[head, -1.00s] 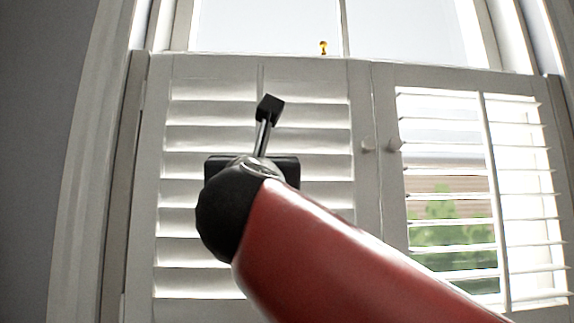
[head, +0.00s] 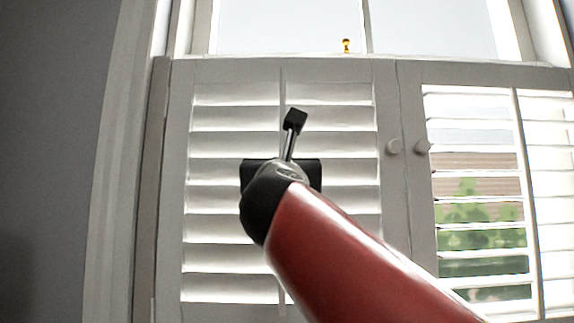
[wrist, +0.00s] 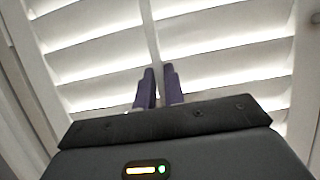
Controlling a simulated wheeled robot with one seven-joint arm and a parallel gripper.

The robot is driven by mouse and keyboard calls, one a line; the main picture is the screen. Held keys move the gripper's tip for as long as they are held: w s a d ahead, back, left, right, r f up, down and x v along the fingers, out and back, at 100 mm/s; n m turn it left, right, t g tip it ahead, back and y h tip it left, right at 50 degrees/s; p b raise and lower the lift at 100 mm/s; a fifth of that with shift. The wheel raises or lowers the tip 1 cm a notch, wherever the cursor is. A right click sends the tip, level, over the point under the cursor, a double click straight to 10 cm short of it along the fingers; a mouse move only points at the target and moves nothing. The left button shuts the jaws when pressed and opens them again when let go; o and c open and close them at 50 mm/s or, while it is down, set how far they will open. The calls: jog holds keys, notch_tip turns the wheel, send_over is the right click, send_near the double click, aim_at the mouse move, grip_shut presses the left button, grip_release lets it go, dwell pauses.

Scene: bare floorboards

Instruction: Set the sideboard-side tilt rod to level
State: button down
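The left shutter panel's white tilt rod (head: 282,95) runs upright down the middle of its slats. These slats (head: 225,145) are tilted, with no view out between them. In the wrist view the rod (wrist: 149,30) runs down toward the gap between my gripper's two purple fingers (wrist: 159,78). The fingers stand a little apart. I cannot tell whether the rod lies between them or behind them. No sideboard shows.
The right panel's slats (head: 480,208) are open, showing greenery and a building outside. A grey wall (head: 60,150) is at the left.

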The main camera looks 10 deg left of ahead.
notch_tip(320, 180, down, 3)
jog(key=b, duration=0.2)
jog(key=shift+b, duration=0.3)
jog(key=c, duration=1.5)
grip_release()
jog(key=b+v, duration=0.3)
jog(key=v, duration=0.4)
jog(key=shift+s+d+f, duration=0.15)
jog(key=shift+s, duration=0.2)
